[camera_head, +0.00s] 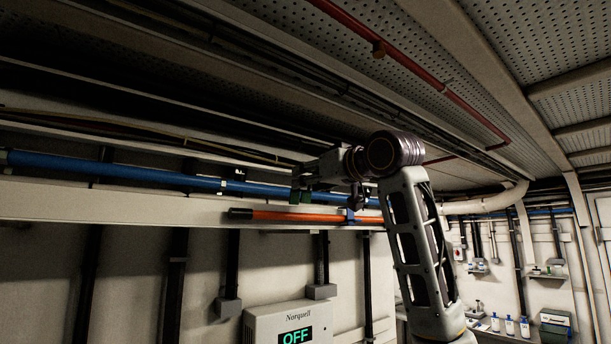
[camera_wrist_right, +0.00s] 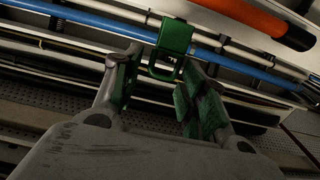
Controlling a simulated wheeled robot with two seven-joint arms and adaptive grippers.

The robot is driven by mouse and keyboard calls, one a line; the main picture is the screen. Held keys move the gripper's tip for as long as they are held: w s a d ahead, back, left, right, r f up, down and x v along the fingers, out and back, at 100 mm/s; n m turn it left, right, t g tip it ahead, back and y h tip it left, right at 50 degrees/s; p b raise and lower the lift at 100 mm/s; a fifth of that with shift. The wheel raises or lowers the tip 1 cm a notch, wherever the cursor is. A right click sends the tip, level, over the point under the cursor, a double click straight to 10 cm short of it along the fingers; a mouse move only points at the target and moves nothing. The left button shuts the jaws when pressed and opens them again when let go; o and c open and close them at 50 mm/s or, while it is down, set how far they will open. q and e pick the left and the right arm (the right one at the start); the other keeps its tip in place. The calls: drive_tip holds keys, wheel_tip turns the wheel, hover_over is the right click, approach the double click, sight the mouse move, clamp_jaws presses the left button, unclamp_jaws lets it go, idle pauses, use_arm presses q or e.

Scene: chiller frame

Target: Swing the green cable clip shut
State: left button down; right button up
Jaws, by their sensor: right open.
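The green cable clip (camera_wrist_right: 175,37) is in the upper middle of the right wrist view, next to the blue pipe. Its frame-like lower part (camera_wrist_right: 164,72) shows between my fingertips; I cannot tell whether the fingers touch it. My right gripper (camera_wrist_right: 163,78) is open, with green pads on both fingers. In the head view, my right gripper (camera_head: 304,180) is up at the blue pipe, just above the orange pipe. The clip is mostly hidden or too dark there. My left gripper is not in view.
A blue pipe (camera_head: 120,172) runs along the wall above a pale beam (camera_head: 150,207). An orange pipe (camera_head: 300,216) with a dark end lies just below my gripper. A white box reading OFF (camera_head: 285,320) hangs lower. A red pipe (camera_head: 440,88) runs overhead.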

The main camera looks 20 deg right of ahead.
drive_tip(key=shift+x, duration=1)
clamp_jaws()
